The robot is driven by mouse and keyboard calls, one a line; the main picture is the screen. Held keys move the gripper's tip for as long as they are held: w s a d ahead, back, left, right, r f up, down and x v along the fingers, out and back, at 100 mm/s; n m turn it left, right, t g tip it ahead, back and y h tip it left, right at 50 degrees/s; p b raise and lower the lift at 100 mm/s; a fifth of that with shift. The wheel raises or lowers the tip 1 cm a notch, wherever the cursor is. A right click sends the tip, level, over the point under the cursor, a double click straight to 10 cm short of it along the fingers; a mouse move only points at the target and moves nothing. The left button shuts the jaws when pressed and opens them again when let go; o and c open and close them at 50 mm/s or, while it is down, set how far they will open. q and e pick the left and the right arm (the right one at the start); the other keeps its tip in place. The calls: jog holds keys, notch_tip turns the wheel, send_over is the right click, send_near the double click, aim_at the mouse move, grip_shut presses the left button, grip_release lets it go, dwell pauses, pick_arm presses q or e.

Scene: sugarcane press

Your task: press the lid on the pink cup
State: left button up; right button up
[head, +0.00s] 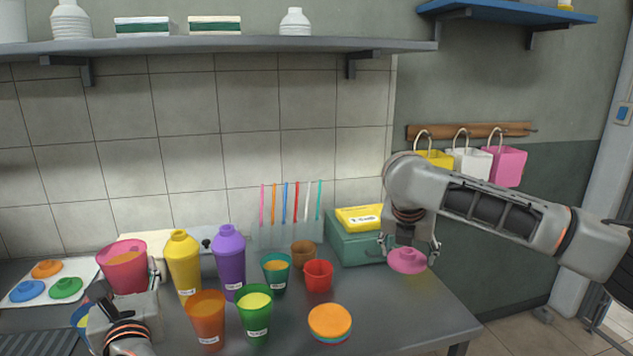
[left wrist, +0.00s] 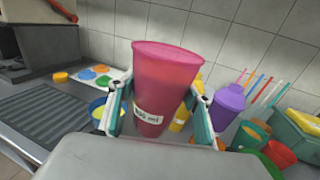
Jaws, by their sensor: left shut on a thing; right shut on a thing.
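The pink cup (head: 123,267) is filled and lidless, at the left of the counter in the head view. My left gripper (head: 130,290) is shut around it. In the left wrist view the pink cup (left wrist: 165,85) stands between the two fingers, tilted a little in the picture, with a white label low on its side. My right gripper (head: 408,245) is shut on a pink lid (head: 407,261) and holds it at the right, near the counter's right edge and well apart from the cup. I cannot tell whether the cup's base touches the counter.
A yellow shaker (head: 183,266) and a purple shaker (head: 229,262) stand right of the cup. Orange (head: 207,320) and green (head: 255,316) cups stand in front. A tray (head: 84,270) with coloured lids lies left. Stacked lids (head: 330,322) and a green box (head: 352,240) are further right.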

pick_arm(q)
jog(key=shift+m+t+h, duration=0.4)
jog(key=shift+m+h, duration=0.2)
jog(key=shift+h, duration=0.2)
jog(key=s+d+f, duration=0.2)
jog(key=shift+f, duration=0.35)
jog(key=s+d+f+m+t+h, duration=0.1)
jog(key=s+d+f+m+h, duration=0.3)
jog(key=s+d+f+h, duration=0.3)
jog(key=shift+s+d+f+m+t+p, duration=0.3)
jog(key=shift+s+d+f+m+p, duration=0.1)
jog(key=shift+s+d+f, duration=0.8)
pick_arm(e)
jog(key=s+d+f+m+g+y, duration=0.1)
jog(key=s+f+m+g, duration=0.2)
jog(key=s+m, duration=0.5)
jog(key=s+d+f+m+g+y, duration=0.1)
jog(key=s+f+m+g, duration=0.2)
jog(key=s+m+g, duration=0.2)
jog(key=s+d+f+m+g+y, duration=0.1)
jog(key=s+d+f+m+g, duration=0.1)
jog(key=s+m, duration=0.9)
jog(key=shift+s+f+m+g, duration=0.2)
jog(key=shift+f+m+g, duration=0.55)
jog(key=shift+m, duration=2.75)
pick_arm(q)
jog(key=shift+a+r, duration=0.1)
pick_arm(e)
jog(key=shift+a+r, duration=0.1)
jog(key=shift+r, duration=0.05)
